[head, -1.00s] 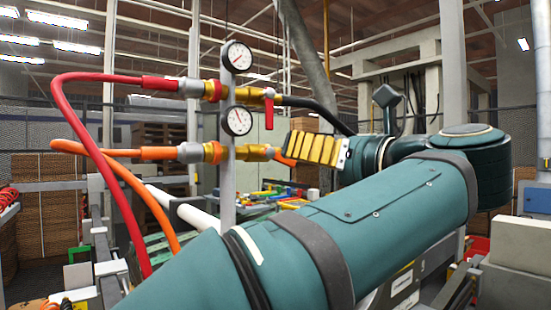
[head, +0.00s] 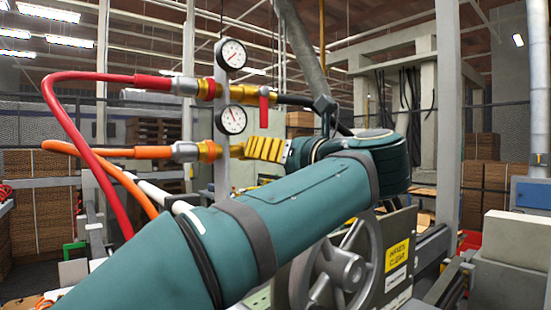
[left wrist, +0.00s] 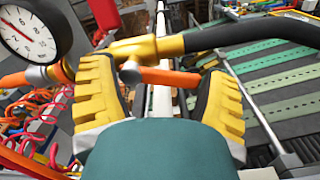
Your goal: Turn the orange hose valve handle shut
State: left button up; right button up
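The orange valve handle (left wrist: 172,77) shows in the left wrist view. It runs from a silver pivot below the brass valve body (left wrist: 146,48) toward the right, at a slant to the pipe. In the head view the lower brass valve (head: 208,151) sits on the orange hose (head: 152,152); my gripper hides its handle there. My left gripper (left wrist: 160,80) is open, its yellow ribbed fingers wide apart with the handle between them. The handle's far end is close to the right finger; I cannot tell whether they touch. In the head view this gripper (head: 262,148) is just right of the valve. My right gripper is not in view.
A red-handled valve (head: 264,102) on the red hose (head: 120,78) is just above, with a black hose (left wrist: 255,30) crossing near the fingers. Two gauges (head: 232,120) stand on the post. A large handwheel (head: 338,268) is below my arm.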

pick_arm(q)
jog(key=c, duration=0.5)
jog(key=shift+o, duration=0.2)
jog(key=m, duration=0.1)
jog(key=m+p, duration=0.1)
jog(key=m, duration=0.3)
jog(key=shift+s+a+f, duration=0.25)
jog(key=shift+a+f, duration=0.1)
jog(key=m+p, duration=0.1)
jog(key=m, duration=0.2)
jog(key=a+m+p, duration=0.1)
jog(key=m+p, duration=0.1)
jog(key=s+m+p, duration=0.1)
jog(key=m, duration=0.2)
jog(key=shift+a+f+m, duration=0.2)
jog(key=shift+f+m, duration=0.05)
jog(key=shift+m, duration=0.05)
